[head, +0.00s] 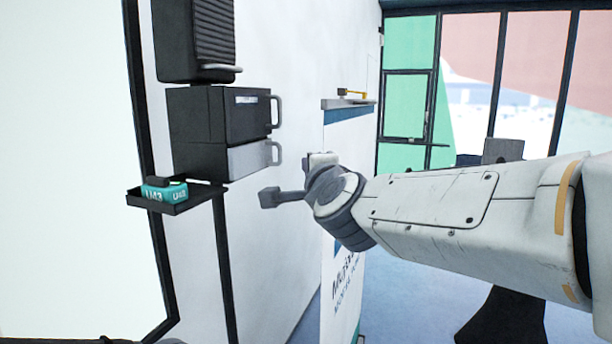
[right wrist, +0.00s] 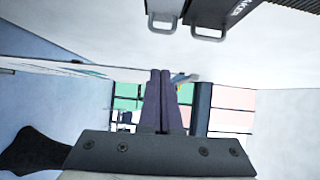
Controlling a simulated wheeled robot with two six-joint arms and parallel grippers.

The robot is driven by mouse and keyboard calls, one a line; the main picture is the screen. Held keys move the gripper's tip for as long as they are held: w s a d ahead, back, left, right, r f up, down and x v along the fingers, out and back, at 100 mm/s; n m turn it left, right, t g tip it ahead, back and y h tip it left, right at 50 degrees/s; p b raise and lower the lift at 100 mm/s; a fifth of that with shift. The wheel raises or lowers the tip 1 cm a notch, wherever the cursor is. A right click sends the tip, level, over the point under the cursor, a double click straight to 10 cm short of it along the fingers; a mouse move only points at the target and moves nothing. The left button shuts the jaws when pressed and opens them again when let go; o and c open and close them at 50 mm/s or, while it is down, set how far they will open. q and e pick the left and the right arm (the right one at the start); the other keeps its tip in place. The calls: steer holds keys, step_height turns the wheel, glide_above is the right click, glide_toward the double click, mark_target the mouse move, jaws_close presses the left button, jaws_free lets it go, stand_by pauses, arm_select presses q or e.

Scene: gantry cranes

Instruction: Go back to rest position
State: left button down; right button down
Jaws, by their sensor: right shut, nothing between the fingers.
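My right arm reaches in from the right of the head view, and its gripper (head: 272,197) points left in front of the white wall. In the right wrist view the two fingers (right wrist: 161,75) are together, with nothing between them. The gripper is apart from the wall-mounted things, below and right of the black boxes. My left gripper is not identifiable in either view.
A small black shelf (head: 206,197) holds teal blocks marked U43 and U42 (head: 164,192). Above it are black boxes with grey handles (head: 218,128). A wall ledge (head: 348,104) carries a yellow-handled thing.

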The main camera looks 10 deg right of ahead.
steer(key=s+a+f+n+g+y, duration=0.2)
steer(key=s+a+f+n+g, duration=0.25)
steer(key=f, duration=0.25)
steer(key=s+a+f+n+g+y+b, duration=0.1)
steer(key=s+a+f+n+g, duration=0.25)
steer(key=s+f+n, duration=0.35)
steer(key=s+a+f+n+g+y, duration=0.2)
steer(key=s+a+f+n+g, duration=0.15)
steer(key=f, duration=0.45)
steer(key=s+d+f+n+g+h, duration=0.2)
steer(key=s+d+f+n+g, duration=0.1)
steer(key=s+f, duration=0.3)
steer(key=s+d+f+n+g+h, duration=0.3)
steer(key=s+f+n, duration=0.3)
steer(key=s, duration=0.5)
steer(key=shift+d+f+n+b, duration=0.3)
steer(key=shift+d+b, duration=0.1)
steer(key=shift+d, duration=0.35)
steer(key=shift+w, duration=0.1)
